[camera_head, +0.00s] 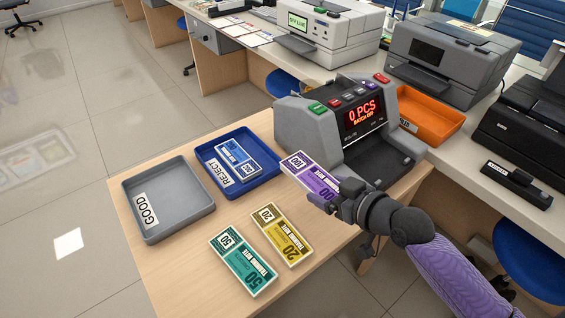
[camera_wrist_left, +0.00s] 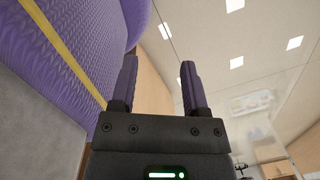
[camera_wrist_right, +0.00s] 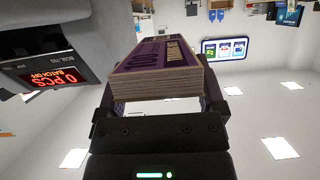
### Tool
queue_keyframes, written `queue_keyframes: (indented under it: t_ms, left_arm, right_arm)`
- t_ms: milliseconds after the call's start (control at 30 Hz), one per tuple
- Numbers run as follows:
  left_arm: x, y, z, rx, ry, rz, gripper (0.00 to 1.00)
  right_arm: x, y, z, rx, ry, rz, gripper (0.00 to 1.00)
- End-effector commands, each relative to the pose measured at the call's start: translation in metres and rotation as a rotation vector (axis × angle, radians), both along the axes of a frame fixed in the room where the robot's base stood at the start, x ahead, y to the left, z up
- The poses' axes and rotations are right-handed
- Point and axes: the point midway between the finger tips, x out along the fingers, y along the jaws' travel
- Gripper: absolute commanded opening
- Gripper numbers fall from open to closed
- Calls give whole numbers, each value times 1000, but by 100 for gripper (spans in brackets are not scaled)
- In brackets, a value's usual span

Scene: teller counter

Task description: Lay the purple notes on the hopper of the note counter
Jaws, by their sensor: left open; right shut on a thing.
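My right gripper (camera_head: 345,203) is shut on the purple notes (camera_head: 311,177), a banded stack marked 100. It holds them in front of the note counter, at its left front side; the stack also shows between the fingers in the right wrist view (camera_wrist_right: 158,70). The note counter (camera_head: 298,131) is a grey machine with a red display reading 0 PCS. Its dark lower tray (camera_head: 385,160) looks empty. How high the notes are above the table is hard to tell.
A blue REJECT tray (camera_head: 268,183) holds a blue stack (camera_head: 233,157). A grey GOOD tray (camera_head: 170,199) is empty. Yellow notes (camera_head: 281,234) and green notes (camera_head: 243,262) lie on the table (camera_head: 190,275). An orange tray (camera_head: 440,122) and printers stand behind the counter.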

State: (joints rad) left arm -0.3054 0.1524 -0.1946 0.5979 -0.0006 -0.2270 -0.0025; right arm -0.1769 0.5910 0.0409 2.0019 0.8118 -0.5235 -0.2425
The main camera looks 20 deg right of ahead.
Motion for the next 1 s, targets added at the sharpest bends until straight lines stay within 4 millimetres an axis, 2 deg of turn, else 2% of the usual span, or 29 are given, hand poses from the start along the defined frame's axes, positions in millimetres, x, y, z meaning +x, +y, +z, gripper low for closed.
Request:
queue_keyframes:
  t_ms: [100,200,367,500,700,833,867,900,1000]
  left_arm:
    - [-3,3,-20,6,12,-1,59]
    - [-12,4,-34,8,38,0,59]
    - [-27,0,-45,7,77,7,59]
    - [-35,-4,-61,2,100,15,59]
    - [-31,-5,-58,3,94,17,59]
    - [-28,-3,-61,5,91,15,59]
    - [-27,-3,-61,6,88,15,59]
    - [-25,-2,-60,6,86,15,59]
    - [-22,-1,-61,8,81,14,59]
  right_arm:
    - [0,-3,-37,0,6,-18,15]
    - [0,-3,-60,0,6,-17,15]
    - [0,-3,-81,0,4,-16,15]
    - [-1,-3,-107,0,5,-16,15]
    - [0,-3,-102,-1,1,-16,15]
    - [0,-3,-106,-1,1,-15,15]
    - [0,-3,-106,-1,1,-15,92]
    - [0,-3,-106,-1,1,-15,100]
    - [0,-3,-105,-1,1,-15,100]
